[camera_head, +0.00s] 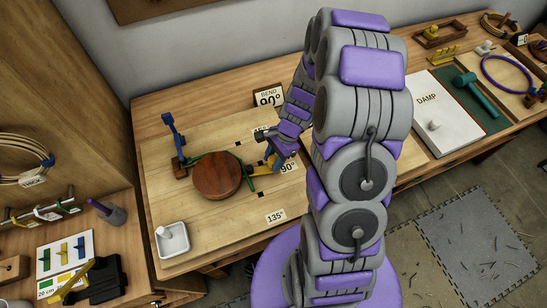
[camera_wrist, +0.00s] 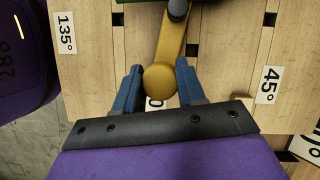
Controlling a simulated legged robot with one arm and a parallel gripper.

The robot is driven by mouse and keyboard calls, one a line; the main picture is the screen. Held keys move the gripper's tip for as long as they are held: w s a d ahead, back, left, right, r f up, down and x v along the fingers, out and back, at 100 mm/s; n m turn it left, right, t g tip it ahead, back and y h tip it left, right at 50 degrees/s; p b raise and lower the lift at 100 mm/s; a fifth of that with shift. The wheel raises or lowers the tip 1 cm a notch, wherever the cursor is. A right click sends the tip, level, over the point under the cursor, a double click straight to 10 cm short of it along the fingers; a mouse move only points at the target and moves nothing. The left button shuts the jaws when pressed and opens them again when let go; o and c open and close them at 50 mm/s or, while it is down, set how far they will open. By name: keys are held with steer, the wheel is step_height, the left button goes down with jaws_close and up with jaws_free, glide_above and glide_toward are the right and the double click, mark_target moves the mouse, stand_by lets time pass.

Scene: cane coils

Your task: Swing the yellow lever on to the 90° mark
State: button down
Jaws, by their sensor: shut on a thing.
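The yellow lever (camera_head: 262,166) sits at the right of a round wooden former (camera_head: 216,176) on the bending board. In the wrist view the lever (camera_wrist: 170,45) ends in a round knob between the two blue fingers of my gripper (camera_wrist: 159,85), which is shut on it. The 90° label (camera_head: 288,167) is beside the lever's end; in the wrist view the knob covers most of this label (camera_wrist: 154,103). The 135° label (camera_head: 275,216) and the 45° label (camera_wrist: 268,85) lie to either side. A green cane (camera_head: 204,154) runs along the former's edge.
A white tray (camera_head: 173,240) sits at the front left corner. A "BEND 90°" card (camera_head: 269,97) stands behind. My arm hides the board's right part.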

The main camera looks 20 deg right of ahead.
steer(key=c, duration=0.7)
jaws_free()
steer(key=shift+r, duration=0.1)
steer(key=p+v, duration=0.2)
steer(key=v, duration=1.5)
steer(key=shift+d, duration=0.1)
steer(key=shift+r, duration=0.1)
